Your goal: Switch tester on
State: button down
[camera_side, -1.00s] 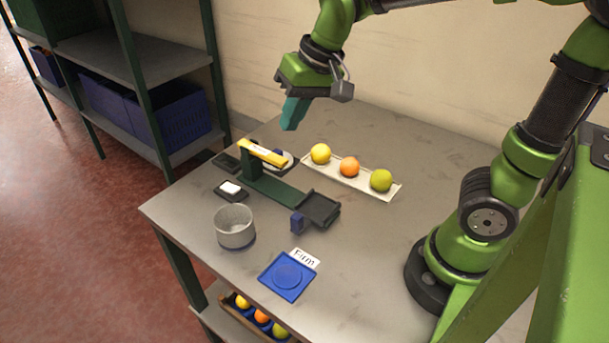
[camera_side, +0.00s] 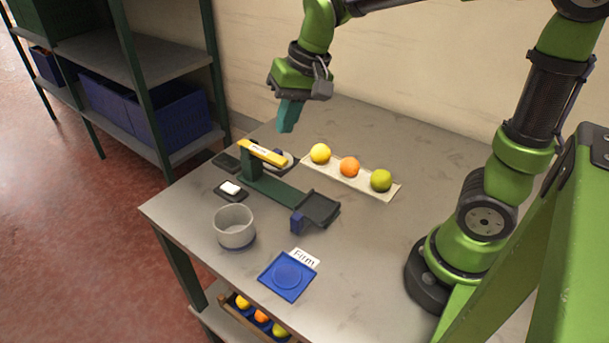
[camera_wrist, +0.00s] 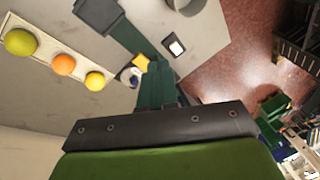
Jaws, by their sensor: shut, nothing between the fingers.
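The tester (camera_side: 272,190) is a dark green bar with a yellow-topped arm (camera_side: 262,153) at its back and a dark tray at its front. Beside it on the left lies a small dark plate with a white switch-like button (camera_side: 230,188). The wrist view shows this white button (camera_wrist: 175,46) right of the tester's bar (camera_wrist: 127,34). My gripper (camera_side: 285,128) is shut and empty, with teal fingers pointing down, in the air behind and above the tester. In the wrist view the fingers (camera_wrist: 158,82) hide part of the tester's yellow end.
A white tray (camera_side: 394,191) holds a yellow, an orange and a green fruit right of the tester. A dark flat piece (camera_side: 226,161) lies at the left edge.

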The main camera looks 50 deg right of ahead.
jog(key=w+f+m+g, duration=0.2)
jog(key=w+f+m, duration=0.15)
jog(key=w, duration=0.65)
jog(key=m+g+h, duration=0.2)
jog(key=m, duration=0.2)
send_over(234, 189)
jog(key=w+d, duration=0.1)
notch_tip(234, 189, down, 5)
jog(key=w+r+m, duration=0.1)
jog(key=r+m, duration=0.1)
jog(key=m, duration=0.3)
jog(key=shift+g, duration=0.4)
jog(key=f, duration=0.4)
jog(key=s+f, duration=0.1)
jog(key=f, duration=0.4)
jog(key=a+f, duration=0.1)
jog(key=f, duration=0.3)
jog(key=shift+s+f, duration=0.15)
jog(key=shift+s, duration=0.1)
